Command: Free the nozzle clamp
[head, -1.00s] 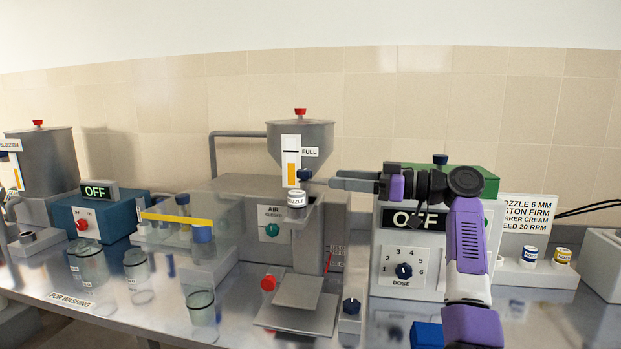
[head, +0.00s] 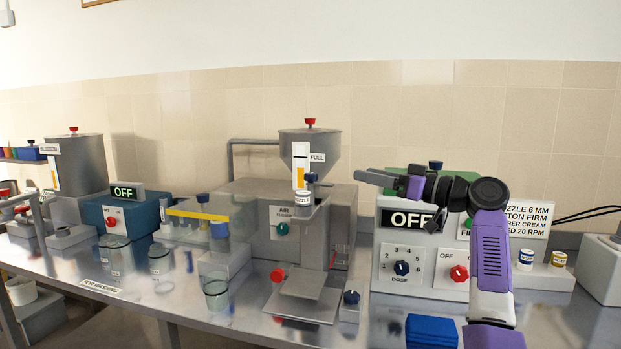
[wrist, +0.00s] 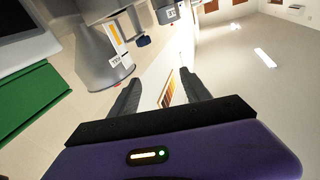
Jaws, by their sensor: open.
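The nozzle (head: 304,199), a small pale cylinder with a printed label, sits below the grey hopper (head: 310,148) of the filler in the head view. A dark blue knob (head: 311,177) stands just above it, likely the clamp's; its lock state cannot be told. My gripper (head: 366,178) is to the right of the knob, apart from it, open and empty. In the wrist view my two dark fingers (wrist: 160,88) are spread with nothing between them. The hopper (wrist: 94,58) and a blue knob (wrist: 144,40) show beyond, up and left of the fingers.
A control box (head: 386,250) reading OFF, with dose dial and red knob (head: 459,273), stands under my arm. A blue block (head: 431,331) lies in front. Clear beakers (head: 216,298) stand at left on the steel bench. Small labelled jars (head: 526,257) are at right.

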